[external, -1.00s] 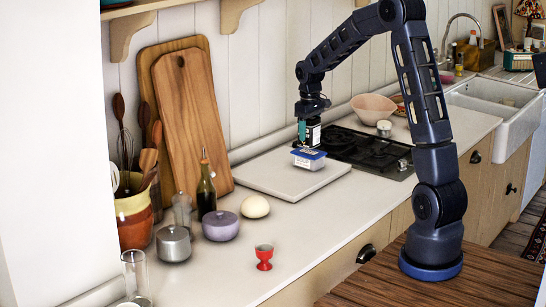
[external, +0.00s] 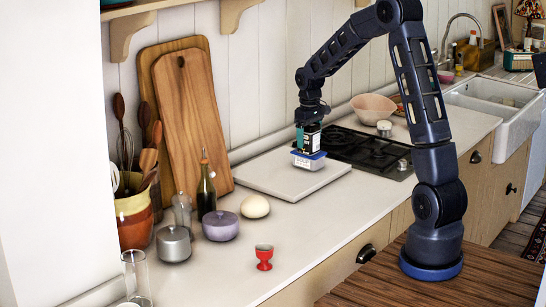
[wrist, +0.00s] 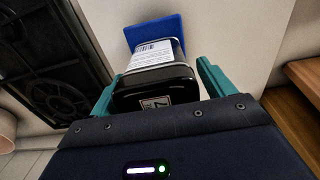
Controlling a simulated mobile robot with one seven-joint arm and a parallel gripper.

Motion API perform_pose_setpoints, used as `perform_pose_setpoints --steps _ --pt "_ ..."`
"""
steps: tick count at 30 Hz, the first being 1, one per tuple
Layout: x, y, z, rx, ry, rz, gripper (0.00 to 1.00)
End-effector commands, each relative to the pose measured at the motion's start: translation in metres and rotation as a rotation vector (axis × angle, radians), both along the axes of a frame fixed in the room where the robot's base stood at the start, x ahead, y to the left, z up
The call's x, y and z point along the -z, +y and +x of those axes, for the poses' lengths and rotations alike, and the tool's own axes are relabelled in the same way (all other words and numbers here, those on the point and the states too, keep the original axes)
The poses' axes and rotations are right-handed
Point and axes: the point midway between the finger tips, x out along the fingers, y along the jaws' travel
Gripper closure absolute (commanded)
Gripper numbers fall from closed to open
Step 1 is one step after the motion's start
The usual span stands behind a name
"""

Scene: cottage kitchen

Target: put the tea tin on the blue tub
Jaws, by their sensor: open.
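The tea tin (external: 313,140) is dark with a pale label and stands upright on the blue tub (external: 308,162), seemingly touching its lid. The tub is clear-sided with a blue lid and sits on the pale board. In the wrist view the tin (wrist: 155,92) shows its black end towards me, with the tub's blue lid (wrist: 168,28) beyond it. My gripper (external: 308,132) is open around the tin. Its teal fingers (wrist: 160,72) stand on both sides of it, with a narrow gap visible at the right finger.
The pale board (external: 265,182) lies beside the black hob (external: 365,147). A pink bowl (external: 373,108) stands behind the hob. Wooden boards (external: 195,120) lean on the wall.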

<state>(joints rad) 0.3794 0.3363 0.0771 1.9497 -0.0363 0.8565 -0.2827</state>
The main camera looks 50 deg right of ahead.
Motion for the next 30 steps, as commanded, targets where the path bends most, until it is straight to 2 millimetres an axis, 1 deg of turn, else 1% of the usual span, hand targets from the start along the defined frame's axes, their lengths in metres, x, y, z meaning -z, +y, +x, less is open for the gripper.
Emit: perform_pose_setpoints --steps 5,12,18,21,26,29,30 --pt "-0.018 0.0 0.001 0.0 -0.003 -0.001 0.19" --pt "-0.064 0.0 0.001 -0.001 -0.004 -0.001 0.19" --pt "-0.098 0.0 0.001 0.0 -0.004 -0.001 0.19" --pt "-0.11 0.0 0.0 0.0 -0.003 -0.001 0.19" --pt "-0.121 0.001 -0.001 0.0 -0.002 -0.001 0.19" --pt "-0.129 0.008 -0.007 -0.001 -0.01 -0.004 0.19" --pt "-0.134 0.013 -0.012 -0.002 -0.016 -0.007 0.19"
